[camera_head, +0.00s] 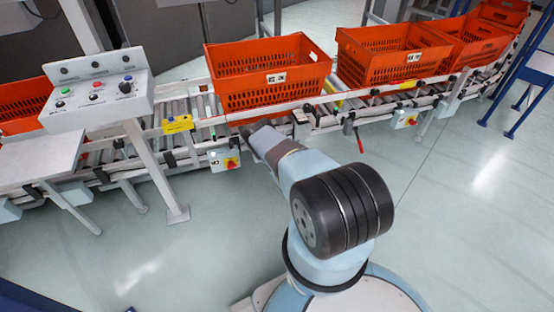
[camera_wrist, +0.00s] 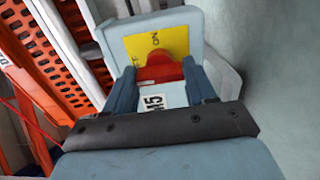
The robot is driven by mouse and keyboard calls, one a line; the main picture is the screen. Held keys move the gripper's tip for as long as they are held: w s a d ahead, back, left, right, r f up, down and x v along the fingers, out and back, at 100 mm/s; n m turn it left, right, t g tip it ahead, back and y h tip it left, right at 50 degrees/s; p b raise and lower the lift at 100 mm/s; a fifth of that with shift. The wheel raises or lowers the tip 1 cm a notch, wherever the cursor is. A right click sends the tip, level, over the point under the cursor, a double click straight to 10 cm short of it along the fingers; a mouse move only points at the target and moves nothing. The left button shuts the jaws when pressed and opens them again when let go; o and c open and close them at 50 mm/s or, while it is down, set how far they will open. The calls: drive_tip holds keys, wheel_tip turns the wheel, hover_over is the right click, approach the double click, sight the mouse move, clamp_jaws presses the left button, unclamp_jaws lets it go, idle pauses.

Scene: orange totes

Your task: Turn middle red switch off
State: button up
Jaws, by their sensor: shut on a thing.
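In the wrist view, a red switch knob (camera_wrist: 161,68) sits on a yellow plate (camera_wrist: 176,44) on the face of a pale grey box (camera_wrist: 178,20). "ON" shows on the plate, with other lettering partly hidden. My gripper (camera_wrist: 163,76) has its two dark blue fingers on either side of the knob, closed on it. A label lies below the knob between the fingers. In the head view, my arm reaches to the conveyor's near side, and the gripped switch is hidden there. Two other red switches show, on the left box (camera_head: 231,163) and the right box (camera_head: 411,120).
Orange totes (camera_head: 263,88) stand on the roller conveyor behind my gripper. A control panel (camera_head: 97,93) on a post stands left. A red lever (camera_head: 360,140) hangs from the conveyor's near side. The floor in front is clear.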

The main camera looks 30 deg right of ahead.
drive_tip(key=shift+s+a+f, duration=0.15)
drive_tip(key=shift+f, duration=0.05)
drive_tip(key=o, duration=0.8)
drive_tip(key=shift+c, duration=0.2)
drive_tip(key=shift+o, duration=1.4)
drive_tip(key=shift+r, duration=0.1)
drive_tip(key=s+a, duration=0.2)
drive_tip(key=s, duration=1.1)
drive_tip(key=shift+s, duration=0.2)
drive_tip(key=shift+w+a, duration=0.1)
